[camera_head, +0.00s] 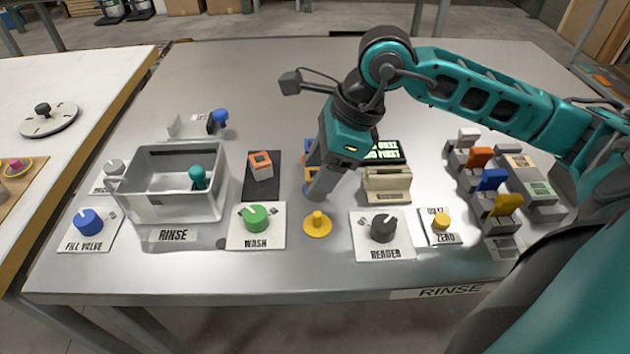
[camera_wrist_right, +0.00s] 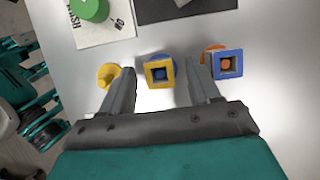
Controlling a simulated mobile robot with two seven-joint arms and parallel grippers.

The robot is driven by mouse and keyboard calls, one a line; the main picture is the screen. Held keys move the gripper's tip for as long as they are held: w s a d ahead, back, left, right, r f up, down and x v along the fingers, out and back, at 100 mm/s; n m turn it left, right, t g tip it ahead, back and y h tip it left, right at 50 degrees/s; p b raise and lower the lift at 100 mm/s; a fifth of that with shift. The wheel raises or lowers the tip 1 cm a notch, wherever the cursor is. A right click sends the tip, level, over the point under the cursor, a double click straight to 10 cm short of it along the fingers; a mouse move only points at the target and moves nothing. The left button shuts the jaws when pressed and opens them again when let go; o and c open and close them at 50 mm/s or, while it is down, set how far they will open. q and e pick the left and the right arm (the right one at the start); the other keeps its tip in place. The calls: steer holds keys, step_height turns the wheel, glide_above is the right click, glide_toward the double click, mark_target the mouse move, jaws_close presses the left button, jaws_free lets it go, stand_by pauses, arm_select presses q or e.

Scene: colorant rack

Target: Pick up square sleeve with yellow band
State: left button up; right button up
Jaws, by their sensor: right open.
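The square sleeve with the yellow band (camera_wrist_right: 148,75) shows in the right wrist view as a yellow square rim around a blue round centre. It stands between the two fingers of my right gripper (camera_wrist_right: 162,68), which is open, with a gap on each side. In the head view, my right gripper (camera_head: 318,188) points down at the table and mostly hides this sleeve; a bit of yellow and blue shows at its left. My left gripper is not in view.
A blue square sleeve (camera_wrist_right: 238,63) with an orange centre stands just right of the right finger. A yellow peg (camera_head: 317,224) is close in front. The screen device (camera_head: 387,185), green wash knob (camera_head: 256,218), orange-topped block (camera_head: 260,165) and clear rinse tank (camera_head: 150,205) are nearby.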

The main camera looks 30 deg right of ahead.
steer(key=shift+f, duration=0.1)
steer(key=shift+c, duration=0.2)
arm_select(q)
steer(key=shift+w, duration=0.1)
arm_select(e)
steer(key=c, duration=1)
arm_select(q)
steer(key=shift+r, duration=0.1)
